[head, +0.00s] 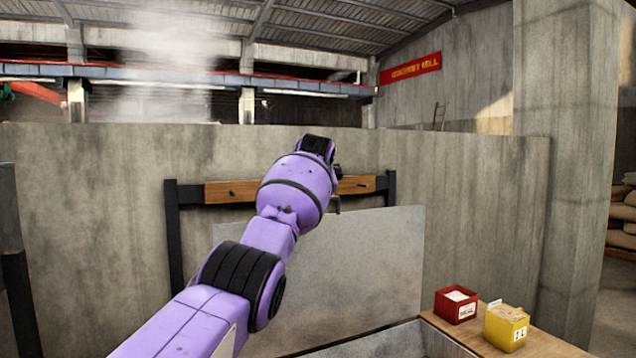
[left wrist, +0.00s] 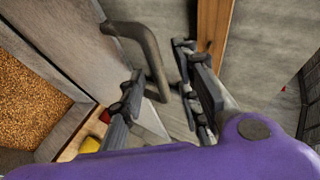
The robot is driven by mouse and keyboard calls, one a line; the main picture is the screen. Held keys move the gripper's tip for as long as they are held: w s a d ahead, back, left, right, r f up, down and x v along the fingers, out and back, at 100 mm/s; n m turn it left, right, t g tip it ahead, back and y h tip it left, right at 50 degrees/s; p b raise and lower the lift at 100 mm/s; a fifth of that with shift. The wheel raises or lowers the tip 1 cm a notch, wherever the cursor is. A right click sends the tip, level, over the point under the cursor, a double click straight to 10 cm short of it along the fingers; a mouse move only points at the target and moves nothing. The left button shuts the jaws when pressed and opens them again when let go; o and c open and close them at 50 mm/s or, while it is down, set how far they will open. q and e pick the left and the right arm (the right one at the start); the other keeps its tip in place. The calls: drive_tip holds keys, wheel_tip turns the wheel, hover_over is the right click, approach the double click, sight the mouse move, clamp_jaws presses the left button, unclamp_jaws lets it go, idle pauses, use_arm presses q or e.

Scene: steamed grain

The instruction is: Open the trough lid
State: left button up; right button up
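The trough lid (head: 375,262) is a grey metal panel standing raised, close to upright, before the concrete wall. In the left wrist view the lid (left wrist: 75,45) carries a dark bent bar handle (left wrist: 152,55). The trough (head: 425,340) below is open, and brown grain (left wrist: 30,90) shows inside it. My left gripper (left wrist: 163,88) is open, its fingers apart on either side of the handle's outer part, with no clear grip on it. In the head view my purple arm hides most of this gripper. My right gripper is in neither view.
A wooden beam (head: 230,191) on dark posts stands behind the lid. A red box (head: 455,305) and a yellow box (head: 505,328) sit on a wooden ledge (head: 545,345) at the right. A concrete wall (head: 90,200) closes off the back.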

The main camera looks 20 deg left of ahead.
use_arm(q)
drive_tip(key=v, duration=1)
idle(0.3)
